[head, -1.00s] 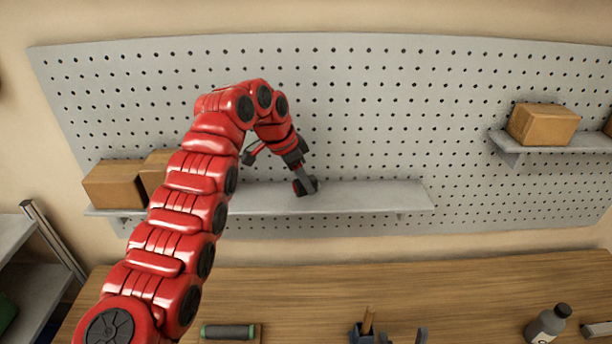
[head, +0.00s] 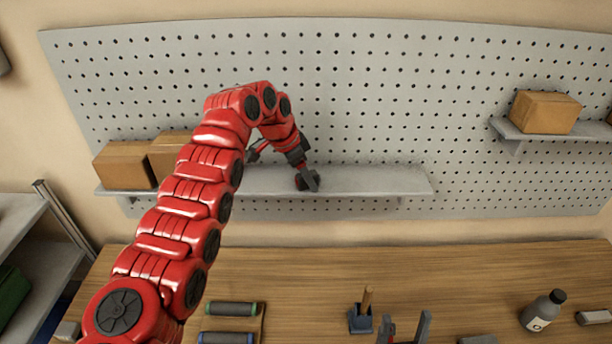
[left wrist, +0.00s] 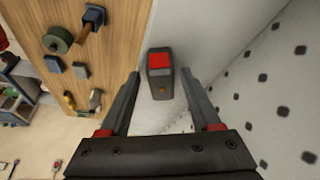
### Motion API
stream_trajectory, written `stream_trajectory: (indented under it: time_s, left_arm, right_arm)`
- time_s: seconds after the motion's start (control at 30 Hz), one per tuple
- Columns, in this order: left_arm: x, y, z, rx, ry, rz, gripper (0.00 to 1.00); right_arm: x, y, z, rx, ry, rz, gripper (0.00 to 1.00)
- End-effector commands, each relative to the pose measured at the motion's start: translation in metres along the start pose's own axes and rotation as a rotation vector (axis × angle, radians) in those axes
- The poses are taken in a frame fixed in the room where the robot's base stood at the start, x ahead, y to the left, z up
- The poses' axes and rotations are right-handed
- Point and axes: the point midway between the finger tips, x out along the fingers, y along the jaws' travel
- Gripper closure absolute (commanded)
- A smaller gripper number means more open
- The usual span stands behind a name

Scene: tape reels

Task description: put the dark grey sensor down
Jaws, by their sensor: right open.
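The dark grey sensor (left wrist: 160,75), with a red patch and an orange button, stands on the light grey wall shelf (head: 375,180), as the left wrist view shows. My left gripper (head: 308,180) is at the shelf. In the left wrist view its two fingers (left wrist: 160,73) stand apart on either side of the sensor, with a visible gap at each side. In the head view the sensor is hard to tell from the fingertips. My right gripper (head: 405,330) shows at the bottom edge, its fingers apart and empty, over the bench.
Cardboard boxes (head: 124,165) stand at the shelf's left end; another box (head: 545,112) is on the right shelf. The perforated panel (head: 400,80) is close behind. The wooden bench (head: 300,265) below holds rollers (head: 231,308), a blue block with a wooden handle (head: 361,318) and a bottle (head: 543,311).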

Motion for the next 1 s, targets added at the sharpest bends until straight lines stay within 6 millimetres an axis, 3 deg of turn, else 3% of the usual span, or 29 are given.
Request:
stream_trajectory:
  time_s: [0.17, 0.27, 0.5, 0.8, 1.0]
  left_arm:
    - [-0.003, 0.0, -0.001, 0.0, 0.0, 0.0, 0.36]
    - [-0.007, 0.0, 0.0, 0.0, 0.0, -0.001, 0.36]
    - [-0.05, 0.0, -0.001, 0.001, 0.004, -0.006, 0.36]
    - [-0.112, 0.001, -0.004, 0.002, 0.001, 0.0, 0.36]
    - [-0.122, 0.0, -0.001, -0.001, 0.001, 0.0, 0.36]
  right_arm:
    - [0.003, 0.0, -0.001, 0.0, 0.0, 0.0, 0.36]
    - [-0.008, 0.0, 0.001, 0.0, 0.0, 0.0, 0.36]
    - [-0.033, -0.002, 0.006, 0.0, 0.0, 0.0, 0.36]
    - [-0.015, -0.001, 0.003, 0.0, 0.0, 0.0, 0.36]
    - [-0.011, -0.001, 0.002, 0.0, 0.0, 0.0, 0.36]
